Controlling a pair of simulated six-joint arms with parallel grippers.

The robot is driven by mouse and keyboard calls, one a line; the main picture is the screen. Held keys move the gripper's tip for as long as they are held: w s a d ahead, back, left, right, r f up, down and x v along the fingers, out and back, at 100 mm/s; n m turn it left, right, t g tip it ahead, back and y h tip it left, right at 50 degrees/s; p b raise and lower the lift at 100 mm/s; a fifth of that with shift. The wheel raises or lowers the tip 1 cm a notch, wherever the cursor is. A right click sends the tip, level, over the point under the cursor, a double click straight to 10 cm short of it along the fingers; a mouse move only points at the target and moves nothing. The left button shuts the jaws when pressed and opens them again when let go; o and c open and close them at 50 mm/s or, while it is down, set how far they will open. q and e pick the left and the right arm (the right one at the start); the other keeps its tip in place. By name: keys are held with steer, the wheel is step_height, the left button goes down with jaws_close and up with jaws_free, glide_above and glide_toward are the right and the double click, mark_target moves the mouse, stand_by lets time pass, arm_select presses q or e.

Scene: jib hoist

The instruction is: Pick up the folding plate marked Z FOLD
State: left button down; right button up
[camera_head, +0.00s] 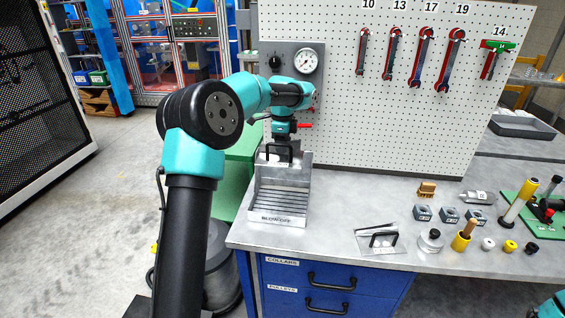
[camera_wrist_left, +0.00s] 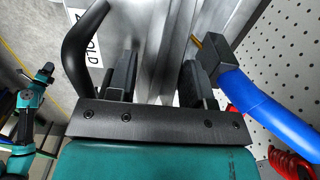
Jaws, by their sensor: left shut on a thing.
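The folding plate (camera_head: 268,158), a pale plate with a black handle, stands in the slotted metal rack (camera_head: 278,203) at the bench's left end. In the left wrist view a white label (camera_wrist_left: 88,47) reads partly "OLD"; the rest is hidden behind a black curved handle (camera_wrist_left: 78,62). My left gripper (camera_head: 284,142) points down at the plate's top and is shut on it. The exact grip is hard to see; its two fingers also show in the wrist view (camera_wrist_left: 160,85). My other arm shows small in the wrist view, its jaws (camera_wrist_left: 46,70) unclear.
A clear plate with a black handle (camera_head: 380,240) lies on the bench front. Collars, pulleys and small parts (camera_head: 450,214) fill the right side. A pegboard (camera_head: 400,110) with wrenches and a gauge (camera_head: 306,61) rises close behind the rack. The bench middle (camera_head: 350,195) is clear.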

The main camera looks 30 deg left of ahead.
arm_select(q)
step_height(320, 180, up, 8)
steer(key=shift+f, duration=0.1)
stand_by(0.8)
